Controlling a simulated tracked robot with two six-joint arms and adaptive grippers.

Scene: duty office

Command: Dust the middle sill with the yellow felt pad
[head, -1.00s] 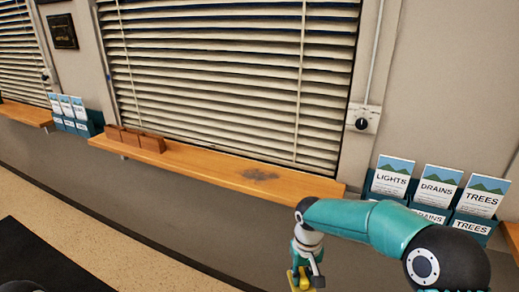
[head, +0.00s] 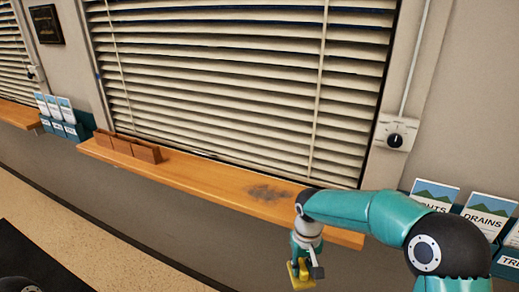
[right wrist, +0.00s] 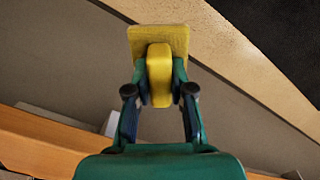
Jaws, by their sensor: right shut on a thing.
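The middle sill (head: 190,180) is an orange wooden ledge below the blinds. A dark grey dust patch (head: 265,192) lies on it, right of its middle. My right gripper (head: 302,268) is in front of and below the sill's right part, apart from it. It is shut on the yellow felt pad (head: 300,283). In the right wrist view the pad (right wrist: 158,38) shows a flat yellow plate with a thick yellow grip between the two fingers. A wooden sill edge (right wrist: 45,145) shows at lower left there. My left gripper is not seen.
A brown divided wooden box (head: 127,146) stands on the sill's left part. Leaflet racks stand at the left (head: 62,118) and right (head: 460,215). A switch box (head: 395,134) is on the wall. Blinds (head: 240,80) hang close behind the sill.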

